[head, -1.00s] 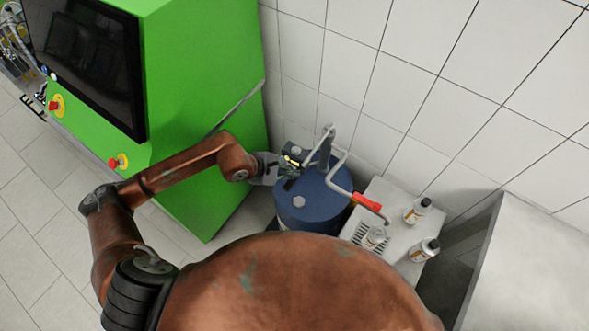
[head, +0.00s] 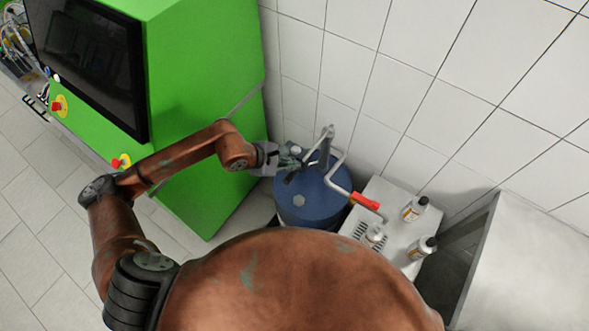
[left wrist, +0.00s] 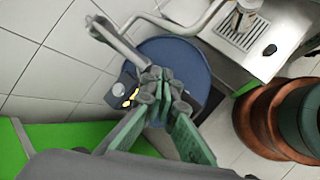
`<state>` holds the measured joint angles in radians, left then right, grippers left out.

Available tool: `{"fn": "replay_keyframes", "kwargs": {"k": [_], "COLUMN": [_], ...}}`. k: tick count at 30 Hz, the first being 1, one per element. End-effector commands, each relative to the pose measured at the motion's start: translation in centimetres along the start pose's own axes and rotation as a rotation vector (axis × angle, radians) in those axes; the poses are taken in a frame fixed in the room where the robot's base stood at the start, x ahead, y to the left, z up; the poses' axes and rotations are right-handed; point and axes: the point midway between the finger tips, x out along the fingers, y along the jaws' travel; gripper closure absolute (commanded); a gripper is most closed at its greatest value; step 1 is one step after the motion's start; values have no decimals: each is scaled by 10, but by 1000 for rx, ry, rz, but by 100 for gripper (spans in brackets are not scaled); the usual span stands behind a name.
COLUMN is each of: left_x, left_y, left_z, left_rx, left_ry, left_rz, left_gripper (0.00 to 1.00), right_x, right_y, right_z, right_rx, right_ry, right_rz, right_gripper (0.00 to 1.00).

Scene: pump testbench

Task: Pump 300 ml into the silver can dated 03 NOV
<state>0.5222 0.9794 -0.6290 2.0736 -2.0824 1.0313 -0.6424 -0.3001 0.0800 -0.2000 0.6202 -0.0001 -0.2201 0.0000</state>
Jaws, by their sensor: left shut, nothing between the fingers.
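My left gripper (head: 294,164) is shut and empty at the pump's left side. In the left wrist view its fingertips (left wrist: 158,84) are beside a small dark box with yellow display marks (left wrist: 128,94); I cannot tell whether they touch. My right gripper is out of view.
A green cabinet (head: 205,65) is left of the drum. A tiled wall is close behind; a grey block (head: 535,245) stands at right.

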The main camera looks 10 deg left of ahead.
Motion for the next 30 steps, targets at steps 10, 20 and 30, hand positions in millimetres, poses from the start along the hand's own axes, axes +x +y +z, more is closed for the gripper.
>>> {"fn": "replay_keyframes", "kwargs": {"k": [10, 20, 30], "left_x": [-4, -26, -35], "left_y": [4, 19, 25], "left_z": [3, 19, 25], "left_rx": [1, 1, 0], "left_ry": [0, -1, 0], "left_rz": [1, 1, 0], "left_gripper": [100, 100, 100], "right_x": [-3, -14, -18], "right_y": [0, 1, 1], "right_z": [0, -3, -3], "right_rx": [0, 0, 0], "right_ry": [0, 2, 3], "right_rz": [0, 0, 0], "right_gripper": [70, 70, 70]}}
